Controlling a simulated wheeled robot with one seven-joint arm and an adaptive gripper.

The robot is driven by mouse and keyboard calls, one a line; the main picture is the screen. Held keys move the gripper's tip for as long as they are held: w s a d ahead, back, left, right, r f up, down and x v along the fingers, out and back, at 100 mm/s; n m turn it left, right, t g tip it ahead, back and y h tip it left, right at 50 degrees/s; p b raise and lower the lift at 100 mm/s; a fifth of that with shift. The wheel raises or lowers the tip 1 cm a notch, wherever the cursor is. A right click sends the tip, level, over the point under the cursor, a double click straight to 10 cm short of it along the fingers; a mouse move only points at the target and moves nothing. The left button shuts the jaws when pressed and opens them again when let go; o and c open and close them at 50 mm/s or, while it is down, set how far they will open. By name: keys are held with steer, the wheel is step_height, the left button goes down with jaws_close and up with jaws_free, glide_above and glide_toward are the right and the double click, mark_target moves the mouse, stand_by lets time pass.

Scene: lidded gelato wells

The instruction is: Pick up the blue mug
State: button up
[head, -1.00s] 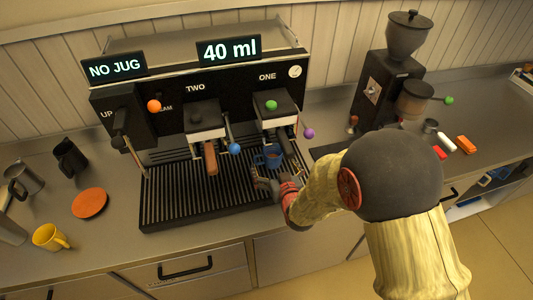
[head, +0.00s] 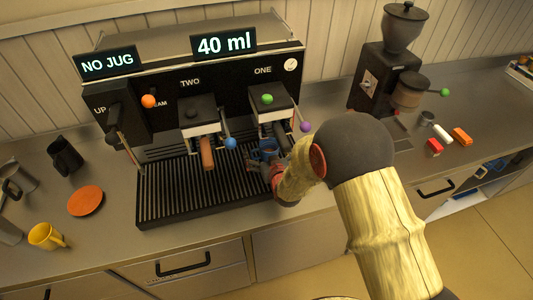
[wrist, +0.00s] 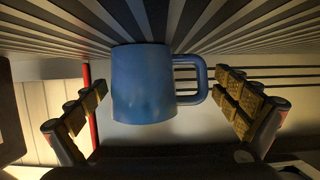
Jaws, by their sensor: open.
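The blue mug (wrist: 142,84) stands on the black slatted drip tray (head: 190,190) of the coffee machine, under group ONE. In the wrist view it appears upside down, with its handle to the right. In the head view the mug (head: 267,147) is small and partly hidden by my gripper (head: 264,164). In the wrist view my gripper (wrist: 162,110) is open, with one padded finger on each side of the mug. Gaps show between both fingers and the mug, and the handle lies toward the right finger.
The coffee machine (head: 200,80) rises behind the tray, with portafilter handles hanging above it. A yellow mug (head: 46,236), an orange saucer (head: 86,200) and a black jug (head: 65,156) stand at left. A grinder (head: 385,75) stands at right.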

steer(key=shift+c, duration=0.5)
steer(key=c, duration=1.1)
steer(key=shift+c, duration=1)
steer(key=shift+r, duration=0.1)
